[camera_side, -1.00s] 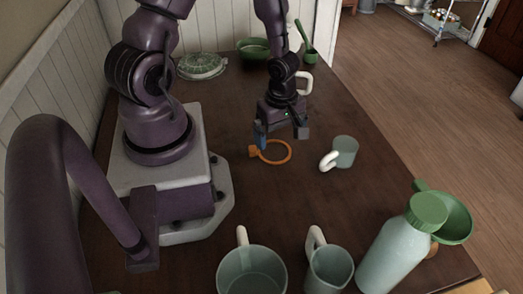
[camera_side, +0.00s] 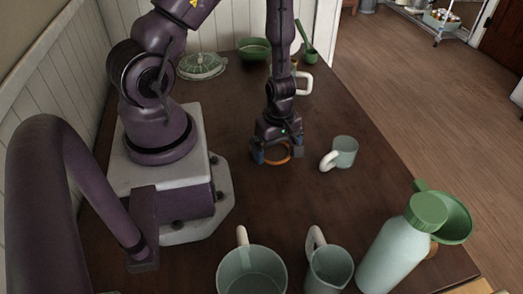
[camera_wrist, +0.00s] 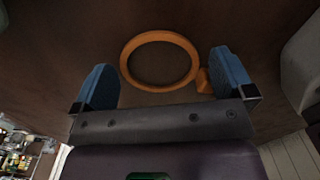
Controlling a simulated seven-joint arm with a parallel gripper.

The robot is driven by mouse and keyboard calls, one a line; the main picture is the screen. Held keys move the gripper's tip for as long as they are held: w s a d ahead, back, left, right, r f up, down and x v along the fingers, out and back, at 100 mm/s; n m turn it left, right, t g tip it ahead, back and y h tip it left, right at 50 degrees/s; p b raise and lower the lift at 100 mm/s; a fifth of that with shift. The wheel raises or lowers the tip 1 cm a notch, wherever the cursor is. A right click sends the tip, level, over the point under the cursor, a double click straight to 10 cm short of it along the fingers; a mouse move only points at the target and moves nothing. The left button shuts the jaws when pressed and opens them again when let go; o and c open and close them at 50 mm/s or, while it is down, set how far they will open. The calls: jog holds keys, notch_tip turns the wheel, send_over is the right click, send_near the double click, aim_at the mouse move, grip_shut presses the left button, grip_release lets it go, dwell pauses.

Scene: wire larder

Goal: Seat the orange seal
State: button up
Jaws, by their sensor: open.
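The orange seal (camera_side: 278,160) is a flat ring with a small tab, lying on the dark table below my gripper. In the wrist view the whole ring (camera_wrist: 159,86) shows, with its tab (camera_wrist: 204,80) at its right, close to the right finger pad. My gripper (camera_side: 278,154) points down and is open, low over the seal. In the wrist view the blue finger pads (camera_wrist: 165,84) stand apart at either side of the ring. I cannot tell whether a pad touches the tab. In the side view my gripper hides part of the ring.
A pale green mug (camera_side: 346,151) lies or stands just right of the seal. At the front are two more mugs (camera_side: 251,272) (camera_side: 328,268), a bottle (camera_side: 396,246) with a green cap and a green funnel-like bowl (camera_side: 452,217). A lidded dish (camera_side: 202,66) and a green bowl (camera_side: 253,49) are at the back.

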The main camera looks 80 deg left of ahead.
jog(key=shift+w+f, duration=0.15)
jog(key=shift+f, duration=0.15)
jog(key=c, duration=0.7)
jog(key=shift+r, duration=0.15)
